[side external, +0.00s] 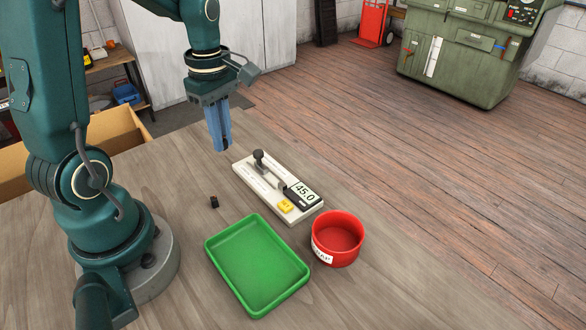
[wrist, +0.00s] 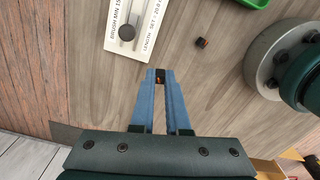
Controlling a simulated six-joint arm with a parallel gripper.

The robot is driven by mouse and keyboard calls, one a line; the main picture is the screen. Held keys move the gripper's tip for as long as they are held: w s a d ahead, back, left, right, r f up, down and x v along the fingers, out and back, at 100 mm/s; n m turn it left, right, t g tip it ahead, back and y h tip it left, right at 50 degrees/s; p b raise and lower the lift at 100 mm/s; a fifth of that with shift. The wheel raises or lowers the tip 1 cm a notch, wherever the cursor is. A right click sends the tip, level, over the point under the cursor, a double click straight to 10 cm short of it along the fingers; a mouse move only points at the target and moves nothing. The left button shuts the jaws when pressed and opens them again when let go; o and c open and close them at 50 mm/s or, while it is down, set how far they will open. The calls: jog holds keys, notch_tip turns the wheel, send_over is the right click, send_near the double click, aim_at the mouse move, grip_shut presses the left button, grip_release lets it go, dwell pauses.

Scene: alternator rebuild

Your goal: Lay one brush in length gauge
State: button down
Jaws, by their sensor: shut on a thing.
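The length gauge (side external: 278,190) is a pale plate on the table with a dark round-topped post, a display reading 45.0 and a yellow button. My gripper (side external: 224,147) is in the air behind and left of the gauge in the side view, fingers pointing down. In the wrist view my gripper (wrist: 160,76) is shut on a small dark brush (wrist: 160,79) with a coppery spot. A second dark brush (side external: 214,202) lies on the table left of the gauge, also in the wrist view (wrist: 202,42).
An empty green tray (side external: 210,249) lies in front of the gauge. A red round bowl (side external: 318,235) with a partly readable white label stands at the gauge's near right end. My base stands at the left. The table between the loose brush and gauge is clear.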

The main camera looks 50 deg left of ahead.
jog(key=w+d+m, duration=0.1)
jog(key=w+d, duration=0.1)
jog(key=w+d+m, duration=0.1)
jog(key=d, duration=0.2)
jog(key=w+d, duration=0.2)
jog(key=shift+w+d+r+m, duration=0.15)
jog(key=shift+w+d+m, duration=0.15)
jog(key=shift+d+m, duration=0.1)
send_over(273, 180)
jog(key=shift+f, duration=2.2)
jog(key=shift+f, duration=0.15)
jog(key=shift+f, duration=0.7)
jog(key=shift+f, duration=0.1)
jog(key=c, duration=0.8)
grip_release()
jog(key=shift+c, duration=0.2)
